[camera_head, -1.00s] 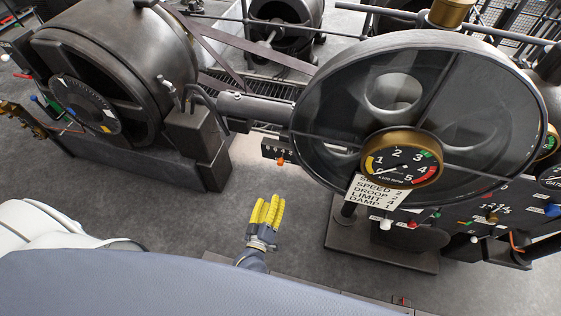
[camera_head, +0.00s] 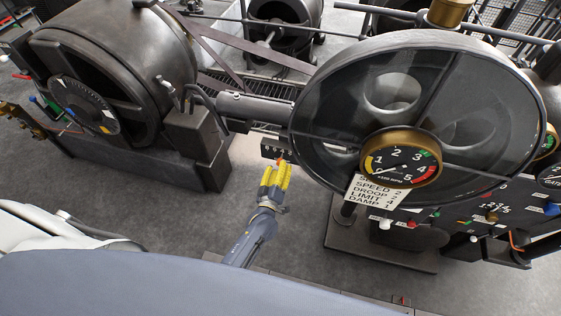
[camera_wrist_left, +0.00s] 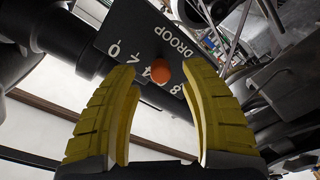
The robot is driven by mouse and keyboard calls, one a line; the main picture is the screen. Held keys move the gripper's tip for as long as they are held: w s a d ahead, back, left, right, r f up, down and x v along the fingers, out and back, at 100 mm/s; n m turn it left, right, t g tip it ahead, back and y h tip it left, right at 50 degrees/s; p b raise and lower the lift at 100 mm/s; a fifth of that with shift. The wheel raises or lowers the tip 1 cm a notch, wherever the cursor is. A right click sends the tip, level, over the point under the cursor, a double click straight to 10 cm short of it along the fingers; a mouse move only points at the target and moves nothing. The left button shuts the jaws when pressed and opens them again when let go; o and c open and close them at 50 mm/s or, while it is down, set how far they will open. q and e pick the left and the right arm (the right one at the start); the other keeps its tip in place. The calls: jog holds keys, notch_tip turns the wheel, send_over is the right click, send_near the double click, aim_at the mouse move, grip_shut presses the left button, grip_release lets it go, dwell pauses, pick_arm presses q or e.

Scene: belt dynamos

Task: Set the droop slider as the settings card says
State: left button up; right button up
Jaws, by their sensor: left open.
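The droop slider is an orange knob (camera_wrist_left: 170,70) on a dark plate (camera_wrist_left: 125,28) marked DROOP, with white numbers starting at 0. My left gripper (camera_head: 275,175) is open just in front of the plate. In the left wrist view its yellow fingers (camera_wrist_left: 160,70) stand either side of the knob, with no clear contact. The settings card (camera_head: 375,193) hangs below the round gauge; it reads SPEED 2, DROOP 2, LIMIT 4, DAMP 1. My right gripper does not show.
A large flywheel (camera_head: 325,105) with a gauge (camera_head: 400,160) stands right of the plate. A panel with coloured knobs (camera_head: 490,215) lies at the right. A big dark drum (camera_head: 120,55) stands at the left. The floor (camera_head: 160,215) in front is clear.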

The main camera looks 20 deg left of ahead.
aim_at(280, 161)
pick_arm(q)
jog(key=shift+w+a, duration=0.1)
jog(key=shift+w, duration=1.65)
grip_shut()
